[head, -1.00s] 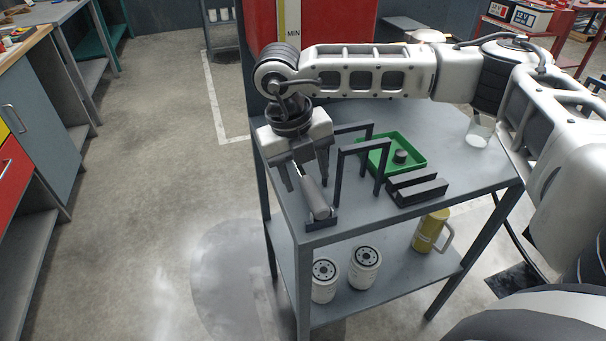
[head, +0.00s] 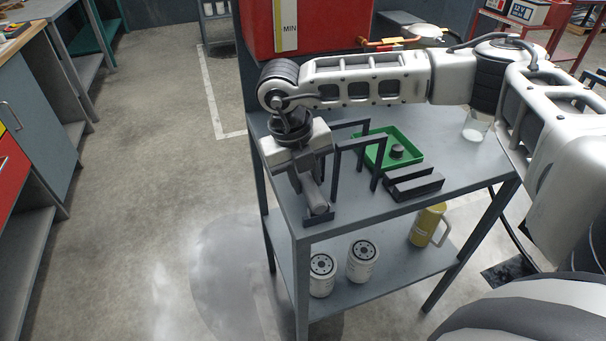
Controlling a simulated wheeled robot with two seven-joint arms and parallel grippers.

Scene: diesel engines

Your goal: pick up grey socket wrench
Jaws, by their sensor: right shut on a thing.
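The grey socket wrench (head: 315,197) is at the front left corner of the grey table, its near end at a small dark holder (head: 320,217). My right gripper (head: 308,188) is above that corner, pointing down, and is shut on the wrench. The gripper hides the wrench's far part. I cannot tell whether the wrench still rests on the holder. My left gripper is not in view.
Dark upright frames (head: 345,160) stand just right of the gripper. A green tray (head: 412,163) with a dark round part, a dark block (head: 414,186) and a glass (head: 476,128) are farther right. White filters (head: 362,262) and a yellow jug (head: 428,226) stand on the lower shelf.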

